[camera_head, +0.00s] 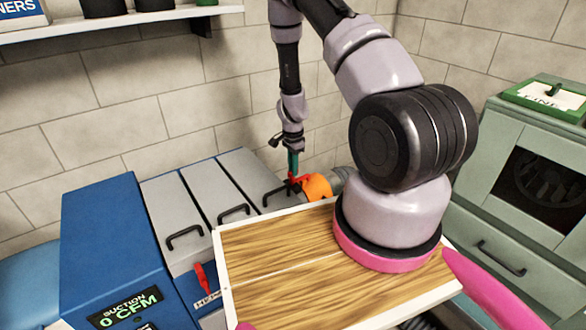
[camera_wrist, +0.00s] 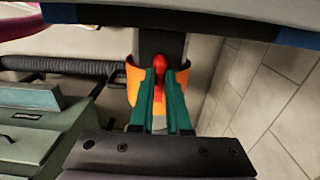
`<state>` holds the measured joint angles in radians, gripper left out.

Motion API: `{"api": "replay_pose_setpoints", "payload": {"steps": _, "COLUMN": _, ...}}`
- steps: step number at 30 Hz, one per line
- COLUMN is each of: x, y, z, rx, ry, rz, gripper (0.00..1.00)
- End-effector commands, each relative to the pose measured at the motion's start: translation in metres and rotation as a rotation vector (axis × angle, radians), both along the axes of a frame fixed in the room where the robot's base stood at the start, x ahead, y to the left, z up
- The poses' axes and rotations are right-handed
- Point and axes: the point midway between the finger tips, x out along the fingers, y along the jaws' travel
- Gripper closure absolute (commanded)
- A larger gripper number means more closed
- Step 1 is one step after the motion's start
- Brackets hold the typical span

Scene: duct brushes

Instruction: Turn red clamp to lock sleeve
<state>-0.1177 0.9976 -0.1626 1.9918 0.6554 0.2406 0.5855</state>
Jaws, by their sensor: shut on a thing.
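My gripper (camera_head: 293,163) reaches down at the right end of the blue and grey suction unit in the head view. Its green fingers also show in the wrist view (camera_wrist: 165,90), closed on the red clamp (camera_wrist: 160,63). The red clamp shows in the head view too (camera_head: 294,181), just below the fingertips. The orange sleeve (camera_head: 317,187) is around the joint beside the clamp, and in the wrist view (camera_wrist: 133,80) it lies behind the fingers. A grey ribbed duct hose (camera_wrist: 68,70) runs up to it. Part of the sleeve is hidden by my fingers.
The suction unit (camera_head: 112,235) has a "0 CFM" display, grey lids with black handles, and a red lever (camera_head: 202,279) in front. My wooden-topped base is close by. A green-grey cabinet (camera_head: 500,230) stands right, a shelf (camera_head: 120,22) upper left. A block wall is behind.

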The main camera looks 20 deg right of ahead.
Motion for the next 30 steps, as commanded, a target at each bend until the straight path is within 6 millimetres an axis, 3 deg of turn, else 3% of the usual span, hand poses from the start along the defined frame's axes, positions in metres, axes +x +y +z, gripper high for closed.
{"api": "replay_pose_setpoints", "payload": {"steps": 11, "x": 0.000, "y": 0.001, "z": 0.000, "rx": 0.001, "ry": 0.000, "rz": -0.006, "gripper": 1.00}}
{"api": "replay_pose_setpoints", "payload": {"steps": 12, "x": 0.000, "y": 0.001, "z": 0.000, "rx": 0.001, "ry": 0.000, "rz": -0.007, "gripper": 0.81}}
{"api": "replay_pose_setpoints", "payload": {"steps": 14, "x": 0.000, "y": 0.001, "z": 0.000, "rx": 0.001, "ry": 0.000, "rz": -0.006, "gripper": 0.59}}
{"api": "replay_pose_setpoints", "payload": {"steps": 15, "x": 0.000, "y": 0.001, "z": 0.000, "rx": 0.001, "ry": 0.000, "rz": -0.006, "gripper": 0.55}}
{"api": "replay_pose_setpoints", "payload": {"steps": 25, "x": 0.000, "y": 0.000, "z": 0.003, "rx": 0.000, "ry": -0.001, "rz": -0.005, "gripper": 0.55}}
{"api": "replay_pose_setpoints", "payload": {"steps": 30, "x": 0.001, "y": 0.001, "z": 0.025, "rx": 0.000, "ry": -0.004, "rz": -0.004, "gripper": 0.55}}
